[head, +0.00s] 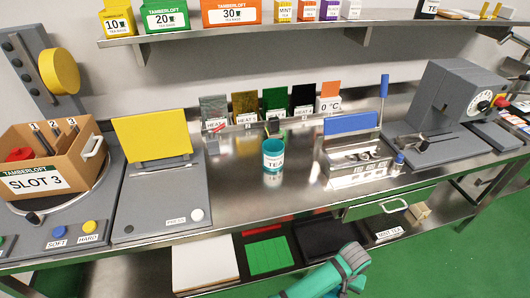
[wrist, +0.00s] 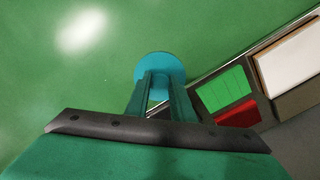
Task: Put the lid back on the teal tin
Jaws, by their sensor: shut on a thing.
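The teal tin (head: 272,158), with a white TEA label, stands upright on the steel bench near its middle. Its top looks open, and a small dark thing shows at or behind its rim; I cannot tell which. In the wrist view my gripper (wrist: 159,78) is shut on a round teal lid (wrist: 160,59), held at the fingertips over the green floor, in front of the bench. The fingers hide part of the lid. In the head view only part of my arm shows at the bottom edge; the gripper and lid are not visible there.
Left of the tin is a press with a yellow plate (head: 153,137) and a cardboard box (head: 50,165). Right are a steel tray (head: 350,172) and a grey machine (head: 450,108). Upright packets (head: 274,105) stand behind. A lower shelf holds a green mat (head: 268,256).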

